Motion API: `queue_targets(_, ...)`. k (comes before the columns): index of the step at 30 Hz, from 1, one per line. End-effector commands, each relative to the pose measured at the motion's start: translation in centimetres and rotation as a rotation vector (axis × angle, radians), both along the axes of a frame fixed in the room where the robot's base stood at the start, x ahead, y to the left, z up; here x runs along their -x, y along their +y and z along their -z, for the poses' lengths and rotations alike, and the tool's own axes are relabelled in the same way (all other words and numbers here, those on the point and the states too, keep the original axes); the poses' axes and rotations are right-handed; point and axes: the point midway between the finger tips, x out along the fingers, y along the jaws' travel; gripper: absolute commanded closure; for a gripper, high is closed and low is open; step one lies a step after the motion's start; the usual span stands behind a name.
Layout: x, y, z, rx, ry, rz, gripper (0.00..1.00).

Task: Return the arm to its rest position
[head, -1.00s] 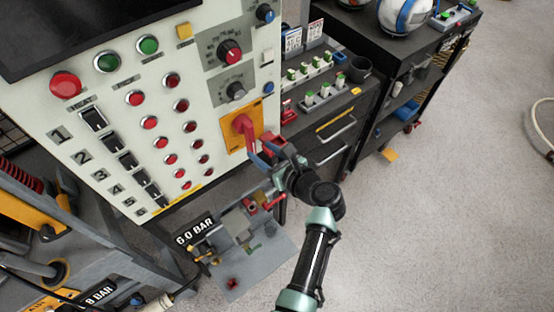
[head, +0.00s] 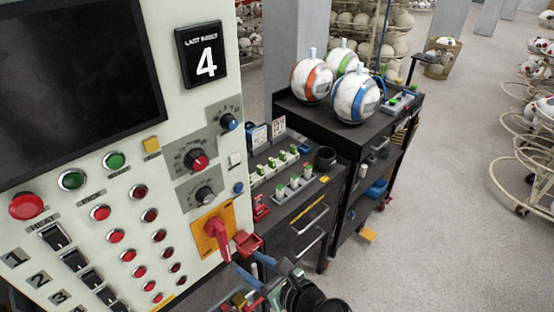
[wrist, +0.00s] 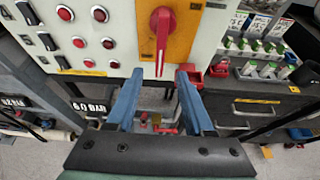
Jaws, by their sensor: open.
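My gripper (head: 258,282) is at the bottom of the head view, just below and right of the red rotary handle (head: 217,237) on its yellow plate (head: 203,219). In the wrist view, my gripper (wrist: 157,85) has its two blue fingers spread apart with nothing between them. The red handle (wrist: 161,30) points down there, beyond the fingertips, and looks apart from them. My forearm is mostly below the head picture's edge.
The control panel (head: 120,190) with buttons and switches fills the left. A drawer cabinet (head: 305,215) and a dark cart (head: 330,135) with several balls stand right of it. Open grey floor (head: 440,220) lies at the right.

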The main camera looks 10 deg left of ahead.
Motion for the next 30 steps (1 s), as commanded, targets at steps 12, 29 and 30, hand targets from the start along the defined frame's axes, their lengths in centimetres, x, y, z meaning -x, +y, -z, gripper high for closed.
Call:
queue_targets(12,-7.1,-3.2,-13.1,0.707,-0.767,-0.042,0.47)
queue_targets(29,5.6,-9.4,-49.1,2.625,-1.56,0.455,0.47)
queue_targets(30,7.0,-9.6,-50.3,-2.685,1.519,-0.493,0.47)
